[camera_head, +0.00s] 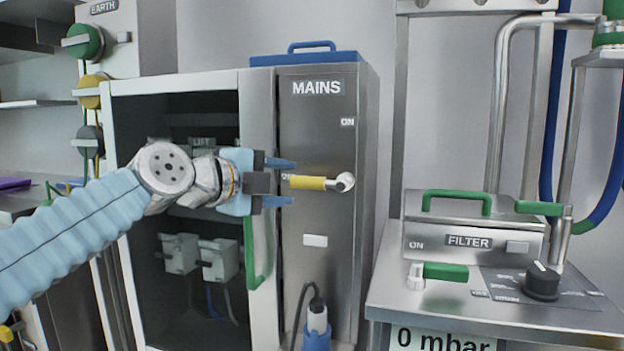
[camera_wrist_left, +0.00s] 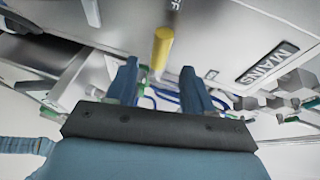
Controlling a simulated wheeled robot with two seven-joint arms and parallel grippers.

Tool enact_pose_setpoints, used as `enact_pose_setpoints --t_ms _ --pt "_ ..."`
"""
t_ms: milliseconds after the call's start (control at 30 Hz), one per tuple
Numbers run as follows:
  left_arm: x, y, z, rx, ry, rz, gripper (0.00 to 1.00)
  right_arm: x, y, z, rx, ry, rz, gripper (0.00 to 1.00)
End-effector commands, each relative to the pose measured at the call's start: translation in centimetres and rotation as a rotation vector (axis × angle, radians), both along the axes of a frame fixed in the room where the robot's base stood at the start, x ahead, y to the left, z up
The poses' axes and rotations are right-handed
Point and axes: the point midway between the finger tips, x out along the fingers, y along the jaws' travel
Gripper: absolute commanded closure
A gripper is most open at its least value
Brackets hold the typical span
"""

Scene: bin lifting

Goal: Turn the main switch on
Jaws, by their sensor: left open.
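The main switch is a yellow-handled lever (camera_head: 312,183) on the front of the grey MAINS cabinet (camera_head: 325,130). The handle lies level, pointing left from its round pivot at the right. An ON label sits above the pivot; a label by the handle's left end is partly hidden. My left gripper (camera_head: 283,182) is open, with its two blue fingers one above the other just left of the handle's end. In the left wrist view, the yellow handle (camera_wrist_left: 163,46) stands beyond and between the open fingertips (camera_wrist_left: 160,78), apparently not touching them. My right gripper is not in view.
An open cabinet (camera_head: 175,82) with a green-handled door stands left of the MAINS cabinet. A plug with a cable (camera_head: 317,320) sits low on the MAINS front. A FILTER unit (camera_head: 470,240) with green handles and a dark knob (camera_head: 542,280) stands at the right.

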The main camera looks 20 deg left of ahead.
Motion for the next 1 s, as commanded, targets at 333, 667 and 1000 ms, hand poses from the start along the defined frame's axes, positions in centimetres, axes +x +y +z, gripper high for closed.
enact_pose_setpoints --t_ms 333,667,1000 --pt "6.1 -2.8 -1.1 -0.001 0.001 -0.001 0.48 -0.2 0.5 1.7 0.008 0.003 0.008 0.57" --pt "7.2 -3.3 -1.4 0.000 -0.001 0.000 0.48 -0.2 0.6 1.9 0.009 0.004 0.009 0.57" --pt "7.2 -3.3 -1.4 0.000 0.000 0.000 0.84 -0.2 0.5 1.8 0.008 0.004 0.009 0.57"
